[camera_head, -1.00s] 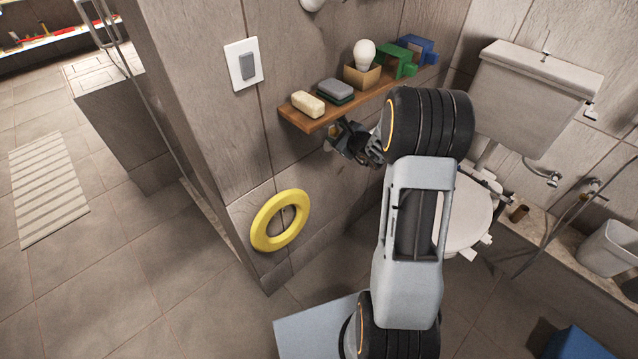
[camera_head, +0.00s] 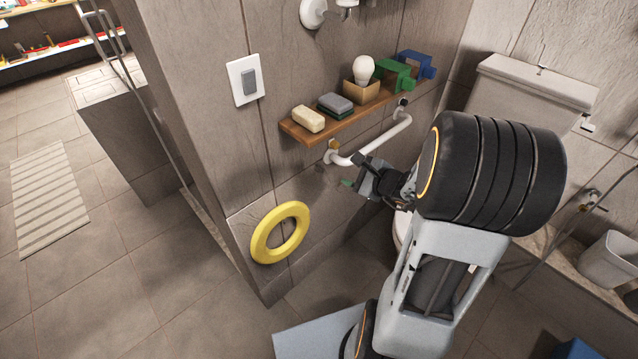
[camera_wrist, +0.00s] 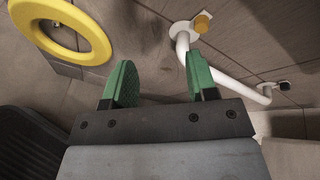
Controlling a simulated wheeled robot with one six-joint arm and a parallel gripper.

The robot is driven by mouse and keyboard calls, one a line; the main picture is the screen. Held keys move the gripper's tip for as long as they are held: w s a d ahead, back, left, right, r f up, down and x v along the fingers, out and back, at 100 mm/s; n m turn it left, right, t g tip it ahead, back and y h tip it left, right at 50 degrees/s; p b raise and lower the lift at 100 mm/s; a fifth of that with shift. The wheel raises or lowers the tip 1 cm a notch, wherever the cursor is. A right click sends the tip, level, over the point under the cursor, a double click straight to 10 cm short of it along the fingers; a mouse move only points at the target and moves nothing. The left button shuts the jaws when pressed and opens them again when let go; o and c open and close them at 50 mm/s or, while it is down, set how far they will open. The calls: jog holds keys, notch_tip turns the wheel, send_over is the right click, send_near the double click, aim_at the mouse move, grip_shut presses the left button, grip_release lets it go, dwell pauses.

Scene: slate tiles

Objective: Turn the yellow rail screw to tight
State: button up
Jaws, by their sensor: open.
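The yellow rail screw (camera_head: 334,146) is a small amber knob at the left end of the white rail (camera_head: 375,142), on the tiled wall below the shelf. In the wrist view the screw (camera_wrist: 203,23) sits at the upper right, on a white round mount, with a pale tab beside it. My gripper (camera_head: 352,172) is below the rail and to the right of the screw, apart from it. In the wrist view its green-padded fingers (camera_wrist: 160,82) are spread with nothing between them. The right finger appears just below the rail's bend.
A dark screw (camera_head: 403,102) is at the rail's right end. A wooden shelf (camera_head: 345,125) with soap, a sponge and a bulb in a box juts out above the rail. A yellow ring (camera_head: 262,238) hangs on the wall at lower left. The toilet (camera_head: 530,95) stands at right.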

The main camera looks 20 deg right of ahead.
jog(key=s+a+r+n+g+y+p, duration=0.1)
jog(key=s+a+r+n+g+p, duration=0.5)
jog(key=a+n, duration=0.7)
jog(key=s+r+n+g, duration=0.1)
jog(key=s+r+g, duration=0.1)
jog(key=s, duration=0.1)
jog(key=shift+s+r+g, duration=0.15)
jog(key=shift+r+g, duration=0.05)
jog(key=shift+g, duration=0.2)
jog(key=shift+d+f, duration=0.1)
